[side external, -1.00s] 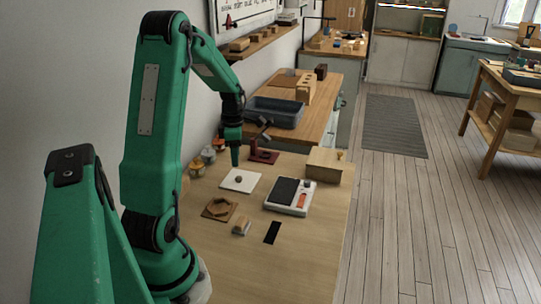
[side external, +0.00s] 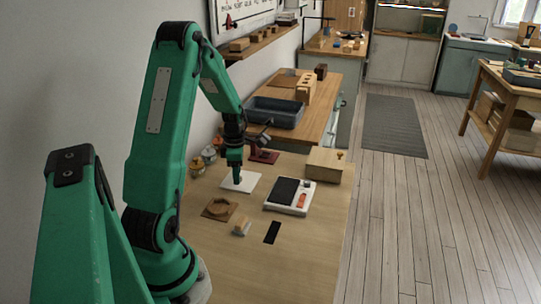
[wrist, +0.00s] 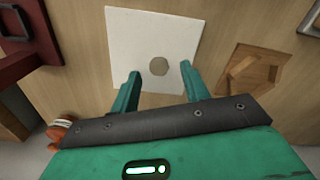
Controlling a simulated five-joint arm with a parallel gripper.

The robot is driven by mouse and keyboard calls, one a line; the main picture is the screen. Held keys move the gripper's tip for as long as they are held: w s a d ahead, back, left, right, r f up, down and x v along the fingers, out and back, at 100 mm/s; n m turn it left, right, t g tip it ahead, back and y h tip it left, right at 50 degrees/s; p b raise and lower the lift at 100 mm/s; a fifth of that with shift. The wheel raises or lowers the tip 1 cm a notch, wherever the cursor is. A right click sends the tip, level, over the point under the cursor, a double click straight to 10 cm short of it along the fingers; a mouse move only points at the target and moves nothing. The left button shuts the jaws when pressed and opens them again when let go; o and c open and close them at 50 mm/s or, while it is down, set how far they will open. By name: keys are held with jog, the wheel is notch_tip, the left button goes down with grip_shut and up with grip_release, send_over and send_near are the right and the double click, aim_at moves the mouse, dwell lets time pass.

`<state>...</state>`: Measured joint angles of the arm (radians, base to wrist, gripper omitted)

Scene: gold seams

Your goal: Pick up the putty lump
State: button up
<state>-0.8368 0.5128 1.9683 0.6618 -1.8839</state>
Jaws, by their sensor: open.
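The putty lump (wrist: 158,66) is a small grey-brown round piece on a white square tile (wrist: 120,30). In the side external view the tile (side external: 250,187) lies on the near table, and the lump is hidden there by my gripper (side external: 237,182). In the wrist view my gripper (wrist: 160,75) is open, with one green finger on each side of the lump's line. The lump shows between and just ahead of the fingertips, with gaps on both sides. I cannot tell the exact height of the fingertips above the tile.
A wooden piece with a hexagonal recess (side external: 220,209) lies in front of the tile. A white tray with a dark pad (side external: 290,195) lies to the right. A dark red stand (side external: 264,156) is behind, and several small jars (side external: 203,160) stand at the left.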

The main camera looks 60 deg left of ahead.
jog(key=shift+f, duration=0.4)
grip_shut()
